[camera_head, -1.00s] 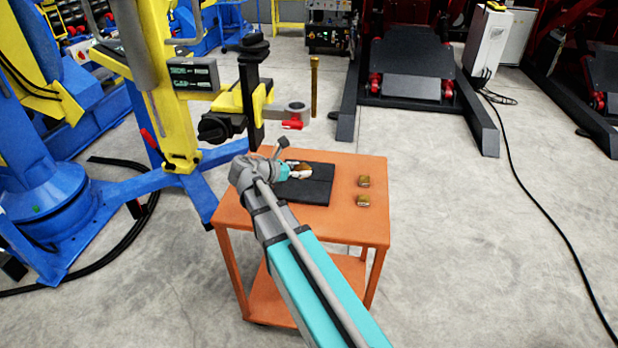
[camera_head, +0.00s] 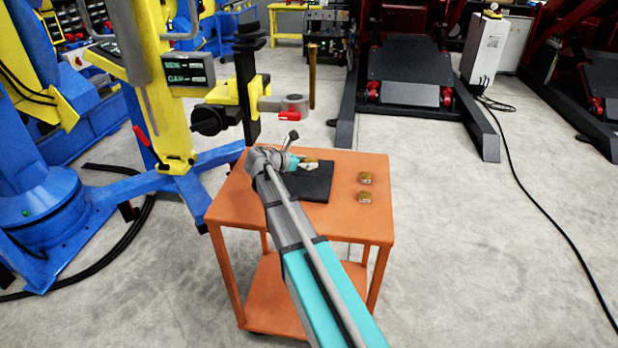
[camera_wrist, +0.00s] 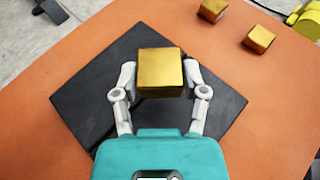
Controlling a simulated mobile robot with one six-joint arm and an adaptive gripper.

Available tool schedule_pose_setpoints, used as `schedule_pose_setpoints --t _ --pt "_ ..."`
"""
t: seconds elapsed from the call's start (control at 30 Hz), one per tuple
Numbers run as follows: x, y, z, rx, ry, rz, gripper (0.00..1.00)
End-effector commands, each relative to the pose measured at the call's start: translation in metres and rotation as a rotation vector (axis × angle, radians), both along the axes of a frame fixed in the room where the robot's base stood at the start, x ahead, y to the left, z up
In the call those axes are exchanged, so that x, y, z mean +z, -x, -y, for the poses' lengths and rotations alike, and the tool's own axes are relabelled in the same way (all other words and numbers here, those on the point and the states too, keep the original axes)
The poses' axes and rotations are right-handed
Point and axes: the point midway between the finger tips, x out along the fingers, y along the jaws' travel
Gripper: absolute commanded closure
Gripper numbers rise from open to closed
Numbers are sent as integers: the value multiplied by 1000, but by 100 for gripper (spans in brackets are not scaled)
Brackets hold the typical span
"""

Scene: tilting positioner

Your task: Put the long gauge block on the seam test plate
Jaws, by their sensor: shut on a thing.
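My gripper (camera_wrist: 160,78) is shut on a gold, brass-like block (camera_wrist: 160,70), one finger on each side. In the head view the held block (camera_head: 311,160) shows at the arm's end, above the far part of a dark flat plate (camera_head: 318,188). The plate also fills the middle of the wrist view (camera_wrist: 85,90). The block seems raised off the plate; the exact gap cannot be told. I see the block nearly end-on, so its length is unclear. No marking shows whether this plate is the seam test plate.
The plate lies on an orange cart (camera_head: 345,225). Two smaller gold blocks (camera_head: 367,178) (camera_head: 364,197) stand on its right side. A yellow and blue positioner (camera_head: 178,125) stands at the left, its clamp arm (camera_head: 285,103) reaching behind the cart.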

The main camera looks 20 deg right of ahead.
Motion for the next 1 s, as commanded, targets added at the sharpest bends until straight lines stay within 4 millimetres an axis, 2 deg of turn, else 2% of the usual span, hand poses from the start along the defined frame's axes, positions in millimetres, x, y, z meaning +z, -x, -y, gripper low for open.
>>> schedule_pose_setpoints --t 0.1,0.57,0.77,1.0 --pt "-7 -4 3 0 1 0 100" --pt "-8 -6 5 -1 1 0 100" --pt "-20 -12 10 -1 1 0 100" --pt "-41 -11 10 -1 1 0 100"
